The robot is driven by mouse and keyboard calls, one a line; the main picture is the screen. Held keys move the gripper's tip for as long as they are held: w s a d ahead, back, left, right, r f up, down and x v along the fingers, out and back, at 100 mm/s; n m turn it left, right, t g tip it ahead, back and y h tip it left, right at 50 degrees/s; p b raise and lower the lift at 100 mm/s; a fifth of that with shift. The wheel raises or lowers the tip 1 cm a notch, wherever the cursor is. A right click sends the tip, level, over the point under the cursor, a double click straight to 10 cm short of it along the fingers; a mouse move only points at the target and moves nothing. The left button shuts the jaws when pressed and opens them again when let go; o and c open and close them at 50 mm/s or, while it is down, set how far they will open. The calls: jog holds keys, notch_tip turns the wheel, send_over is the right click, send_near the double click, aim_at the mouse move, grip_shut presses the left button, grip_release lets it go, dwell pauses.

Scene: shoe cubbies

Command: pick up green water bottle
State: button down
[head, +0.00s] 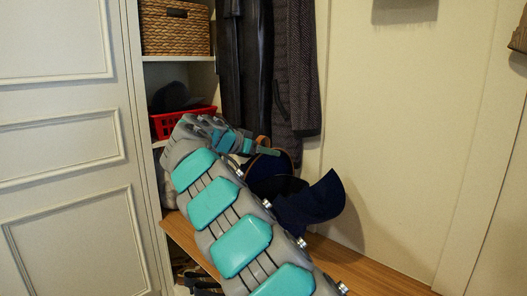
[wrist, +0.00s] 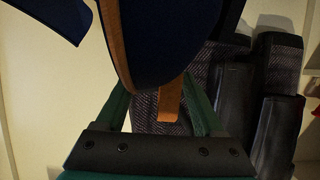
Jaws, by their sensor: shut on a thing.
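I see no green water bottle in either view. My gripper (head: 268,152) is at the end of my arm in the middle of the head view, by a navy cap-like item (head: 312,203) with tan trim. In the wrist view the two dark green fingers of my gripper (wrist: 158,92) reach up to the navy item (wrist: 165,40) and close on it. A tan strap (wrist: 170,100) hangs between the fingers. The item's navy body hides the fingertips. A separate-looking navy flap shows at the upper left of the wrist view.
A wooden bench (head: 345,262) runs below my arm. A red basket (head: 168,124) and a wicker basket (head: 175,28) sit on cubby shelves. Dark coats (head: 295,75) hang behind. Shoes (head: 200,280) lie under the bench.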

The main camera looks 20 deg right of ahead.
aim_at(264, 161)
jog(key=shift+f, duration=1.6)
grip_release()
jog(key=shift+f, duration=0.1)
jog(key=shift+a, duration=0.1)
